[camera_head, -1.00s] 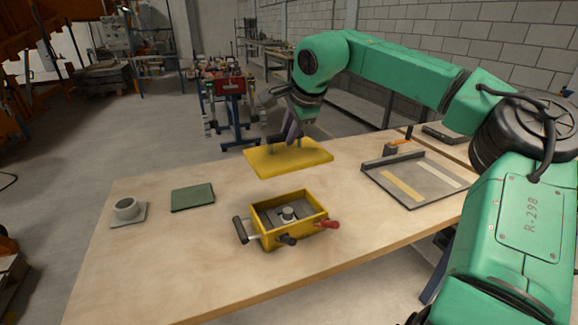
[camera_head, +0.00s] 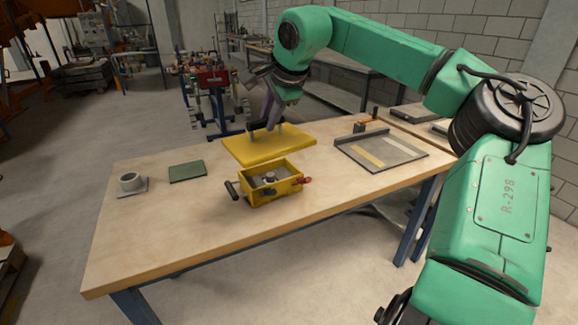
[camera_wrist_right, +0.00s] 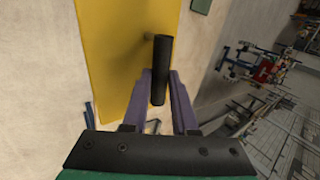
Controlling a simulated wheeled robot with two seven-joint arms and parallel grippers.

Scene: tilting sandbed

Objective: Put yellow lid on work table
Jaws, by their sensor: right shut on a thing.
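The yellow lid (camera_head: 262,147) is a flat plate with a dark handle; it shows at the back edge of the wooden work table (camera_head: 150,240), behind the yellow box. My right gripper (camera_head: 268,127) is shut on the lid's handle from above. In the right wrist view the dark handle (camera_wrist_right: 161,70) stands between the two purple fingers (camera_wrist_right: 160,100), with the yellow plate (camera_wrist_right: 120,45) beyond. Whether the lid touches the table or hangs just above it, I cannot tell. The yellow box (camera_head: 270,190) is open, with sand and a grey knob inside. My left gripper is not in view.
A green pad (camera_head: 187,171) and a grey cup on a plate (camera_head: 131,182) stand at the left. A grey tray (camera_head: 385,160) with two strips lies at the right. The table's front left is clear.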

